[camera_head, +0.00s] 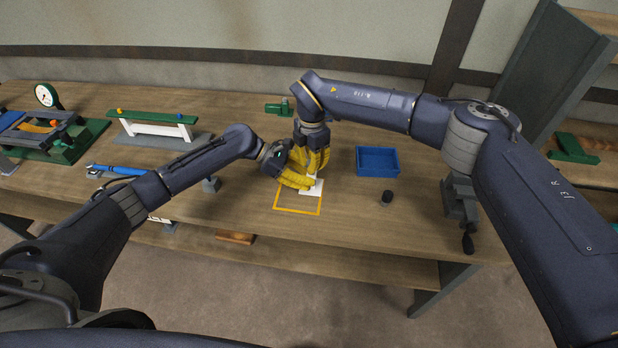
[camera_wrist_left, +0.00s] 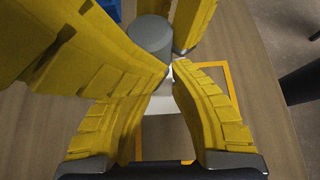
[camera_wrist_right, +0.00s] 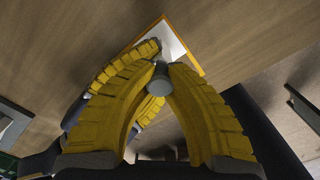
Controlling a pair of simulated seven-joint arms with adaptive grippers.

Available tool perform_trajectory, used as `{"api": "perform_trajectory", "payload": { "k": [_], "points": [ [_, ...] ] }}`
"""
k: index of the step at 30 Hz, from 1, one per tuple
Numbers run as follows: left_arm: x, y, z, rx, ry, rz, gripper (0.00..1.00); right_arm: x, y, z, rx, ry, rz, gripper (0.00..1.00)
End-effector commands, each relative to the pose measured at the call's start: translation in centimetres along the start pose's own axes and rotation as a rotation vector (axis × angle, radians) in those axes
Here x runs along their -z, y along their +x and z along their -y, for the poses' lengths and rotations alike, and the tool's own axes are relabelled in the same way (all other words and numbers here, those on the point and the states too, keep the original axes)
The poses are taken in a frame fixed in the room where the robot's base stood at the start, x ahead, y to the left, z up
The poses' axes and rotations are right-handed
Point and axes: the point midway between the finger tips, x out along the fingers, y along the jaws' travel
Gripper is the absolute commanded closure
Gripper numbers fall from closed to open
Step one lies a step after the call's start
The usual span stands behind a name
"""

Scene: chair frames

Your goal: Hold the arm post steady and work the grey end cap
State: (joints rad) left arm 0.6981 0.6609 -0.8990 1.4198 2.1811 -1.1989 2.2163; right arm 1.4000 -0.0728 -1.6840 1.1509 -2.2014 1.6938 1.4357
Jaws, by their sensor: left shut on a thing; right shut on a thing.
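The white arm post (camera_wrist_left: 160,104) stands inside an orange outline (camera_head: 298,214) on the bench, with a white plate (camera_head: 318,188) at its foot. My left gripper (camera_head: 303,178), with yellow ribbed fingers, is shut on the post from the left. The grey end cap (camera_wrist_left: 151,34) sits at the top of the post in the left wrist view. It also shows between the right fingertips in the right wrist view (camera_wrist_right: 160,79). My right gripper (camera_head: 318,168) comes down from above and is shut on the cap. Fingers hide most of the post in the head view.
A blue tray (camera_head: 377,162) lies right of the grippers. A small dark cylinder (camera_head: 386,198) stands nearer the front edge. A green tool (camera_head: 279,108) lies behind. A green and white fixture (camera_head: 157,128) and a blue tool (camera_head: 117,171) are at left. A grey vise (camera_head: 459,198) is at right.

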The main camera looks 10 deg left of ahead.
Motion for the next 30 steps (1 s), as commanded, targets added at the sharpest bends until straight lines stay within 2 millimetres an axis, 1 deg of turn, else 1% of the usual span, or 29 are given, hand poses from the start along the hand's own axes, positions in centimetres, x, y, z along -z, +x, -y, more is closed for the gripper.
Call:
{"api": "perform_trajectory", "payload": {
  "k": [17, 23, 30],
  "points": [
    [0.0, 0.0, 0.0, 0.000, 0.000, 0.001, 1.00, 0.0, -0.8, 0.0, 0.000, 0.000, 0.000, 1.00],
    [0.0, 0.0, 0.0, 0.000, 0.000, 0.001, 1.00, -0.1, -1.6, 0.0, -0.001, 0.001, 0.000, 1.00],
    [0.0, 0.0, 0.0, 0.000, 0.000, 0.001, 1.00, -0.1, -3.2, 0.0, -0.002, 0.000, 0.001, 1.00]
  ]
}}
